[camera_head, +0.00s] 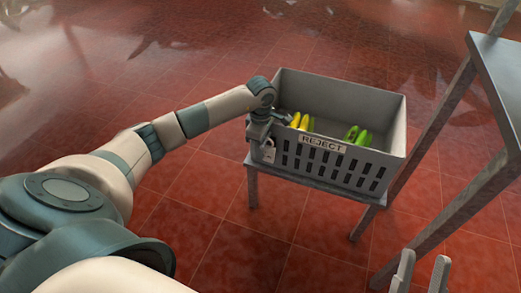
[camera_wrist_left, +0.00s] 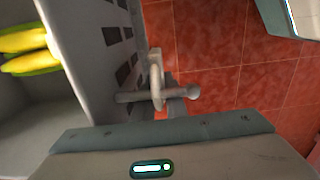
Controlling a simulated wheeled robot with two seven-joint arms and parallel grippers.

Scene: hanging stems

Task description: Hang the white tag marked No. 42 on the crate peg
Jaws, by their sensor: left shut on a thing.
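The small pale tag (camera_head: 268,154) hangs at the left front corner of the grey crate (camera_head: 392,145); its number is too small to read. My left gripper (camera_head: 263,138) is just above it at the crate's outer wall, shut on the tag. In the left wrist view, the peg (camera_wrist_left: 129,97) sticks out sideways from the crate wall and ends in a round knob. A pale loop (camera_wrist_left: 157,76) crosses the peg; I cannot tell if it is around it or only in front. My right gripper (camera_head: 422,267) is open and empty at the bottom right.
The crate bears a REJECT label (camera_head: 321,143) and holds yellow bananas (camera_head: 300,121) and green ones (camera_head: 360,136). It stands on a low grey stand (camera_head: 253,187). A taller metal table (camera_head: 500,65) stands at the right. Red tiled floor is clear around the stand.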

